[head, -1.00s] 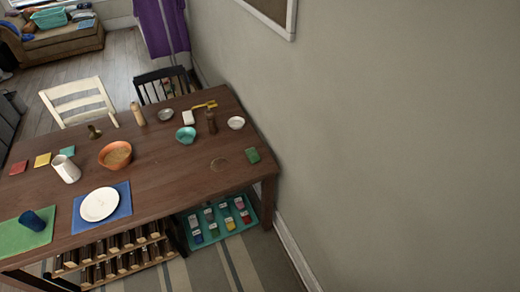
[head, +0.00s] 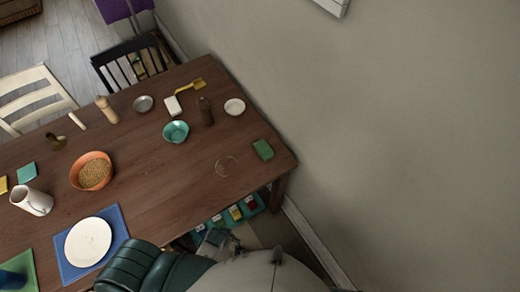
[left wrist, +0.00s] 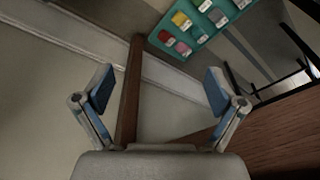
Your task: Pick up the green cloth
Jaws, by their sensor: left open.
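The green cloth (head: 263,149) is a small folded block lying on the wooden table (head: 160,185), near the table's right corner by the wall. My left gripper (head: 247,247) is at the bottom of the head view, just off the table's front edge and apart from the cloth. In the left wrist view the left gripper (left wrist: 160,90) is open, with its two fingers spread and nothing between them. The cloth does not show in that view. My right gripper is not in view.
A teal bowl (head: 175,132), a brown bottle (head: 205,111), a white bowl (head: 235,107) and an orange bowl (head: 91,170) stand on the table. The wall (head: 400,130) is close on the right. A turquoise tray (left wrist: 196,34) of small items sits below the table.

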